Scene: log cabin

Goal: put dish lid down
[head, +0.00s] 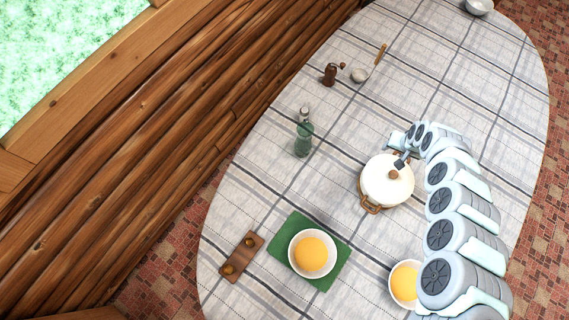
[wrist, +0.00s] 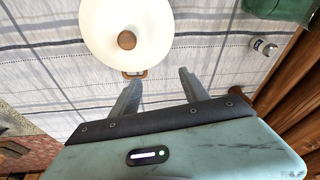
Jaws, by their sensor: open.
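The dish lid (head: 386,183) is white and round with a brown wooden knob (head: 394,174). It sits on a dish with a brown handle (head: 371,204), on the table. In the wrist view the lid (wrist: 100,30) fills the upper middle, and its knob (wrist: 127,40) faces me. My gripper (head: 403,160) is just above the lid, close to the knob. In the wrist view my gripper (wrist: 159,82) has its two fingers spread apart, with nothing between them. The knob lies beyond the fingertips. Most of the dish below the lid is hidden.
A green glass bottle (head: 303,140) stands left of the dish. A white bowl with yellow content (head: 312,254) sits on a green mat (head: 343,262); another yellow-filled bowl (head: 403,284) is partly behind my arm. A grinder (head: 330,74) stands further back. The table's far part is mostly clear.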

